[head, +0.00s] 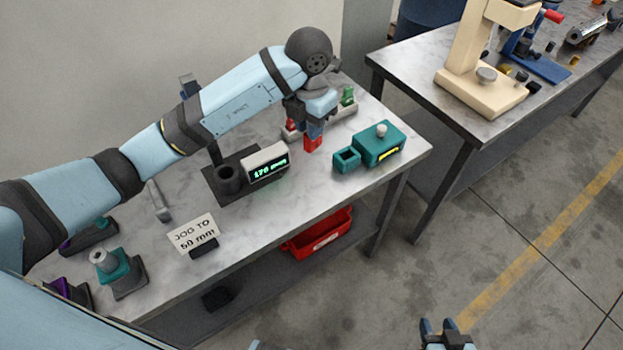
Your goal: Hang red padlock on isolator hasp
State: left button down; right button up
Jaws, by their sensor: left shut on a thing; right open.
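The red padlock (312,144) is between the fingers of my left gripper (315,129), at the far right part of the near table. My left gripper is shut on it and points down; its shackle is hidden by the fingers. I cannot tell whether the padlock touches the tabletop. A teal box with a pale knob and a yellow label (383,146) stands to the right of the padlock. I cannot make out a hasp for certain. My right gripper (440,325) is open and empty at the bottom edge, over the floor, away from the table.
A pale rack (343,111) with a green item (348,96) stands behind the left gripper. A small teal open box (346,160) adjoins the teal one. A display reading 170 mm (266,163) and a "JOG TO 50 mm" sign (194,233) stand left. A red bin (318,236) sits below.

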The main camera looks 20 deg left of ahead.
aim_at(310, 146)
pick_arm(q)
notch_tip(310, 146, down, 16)
jog(key=shift+p, duration=1.05)
jog(key=shift+f, duration=0.15)
jog(key=shift+f+b, duration=0.25)
jog(key=shift+b, duration=0.05)
jog(key=c, duration=1)
grip_release()
jog(key=r, duration=0.4)
jog(key=r+b, duration=0.1)
jog(key=r, duration=0.4)
jog(key=r+b, duration=0.1)
jog(key=r, duration=0.4)
jog(key=shift+s+d, duration=0.1)
jog(key=shift+s, duration=0.3)
jog(key=shift+s+f, duration=0.1)
